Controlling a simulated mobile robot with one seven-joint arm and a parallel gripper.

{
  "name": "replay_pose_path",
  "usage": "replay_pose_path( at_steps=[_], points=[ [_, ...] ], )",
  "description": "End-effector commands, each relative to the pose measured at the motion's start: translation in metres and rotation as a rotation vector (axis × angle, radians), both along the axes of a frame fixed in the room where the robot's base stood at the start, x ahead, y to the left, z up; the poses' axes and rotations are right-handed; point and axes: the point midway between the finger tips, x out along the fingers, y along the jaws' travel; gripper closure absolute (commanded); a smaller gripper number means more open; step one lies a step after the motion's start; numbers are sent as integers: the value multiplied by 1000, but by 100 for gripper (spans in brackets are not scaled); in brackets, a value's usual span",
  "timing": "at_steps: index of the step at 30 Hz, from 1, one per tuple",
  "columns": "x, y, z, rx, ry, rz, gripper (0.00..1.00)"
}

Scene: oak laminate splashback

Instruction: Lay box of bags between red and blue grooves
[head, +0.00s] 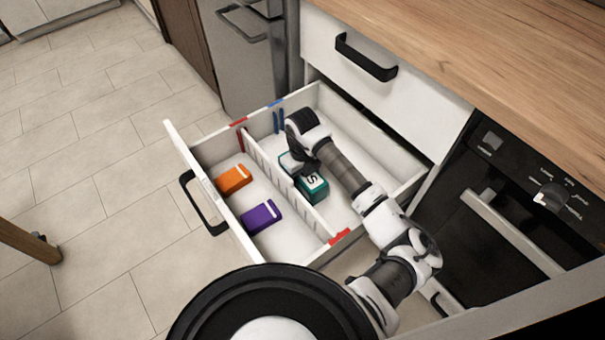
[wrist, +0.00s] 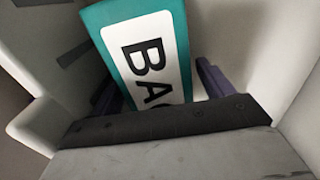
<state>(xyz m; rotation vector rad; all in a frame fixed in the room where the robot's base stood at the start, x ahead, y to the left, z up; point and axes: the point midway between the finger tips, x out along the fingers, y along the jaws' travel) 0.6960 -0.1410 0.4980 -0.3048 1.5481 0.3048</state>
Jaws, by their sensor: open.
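The box of bags (head: 314,188) is teal with a white label. It is in the open drawer, just right of the white divider (head: 283,185), which runs between red grooves (head: 238,122) (head: 340,236). Blue grooves (head: 277,120) show on the far wall, right of the red one; their near-side match is hidden behind my arm. My gripper (head: 299,172) is down inside the drawer at the box. In the wrist view the box (wrist: 150,50), lettered "BA", appears between my two open fingers (wrist: 160,92). Whether they touch it I cannot tell.
An orange box (head: 234,179) and a purple box (head: 261,217) lie left of the divider, towards the drawer front (head: 210,190). The drawer floor right of the box looks mostly clear, partly covered by my arm. A wooden counter (head: 490,60) overhangs at upper right.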

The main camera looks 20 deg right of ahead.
Motion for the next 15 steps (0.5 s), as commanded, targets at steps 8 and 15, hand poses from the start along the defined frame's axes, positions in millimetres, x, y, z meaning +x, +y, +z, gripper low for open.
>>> replay_pose_path(
  at_steps=[8,15],
  points=[
    [1,-1,21,-2,-2,2,20],
    [1,-1,76,-3,-2,2,20]
  ],
)
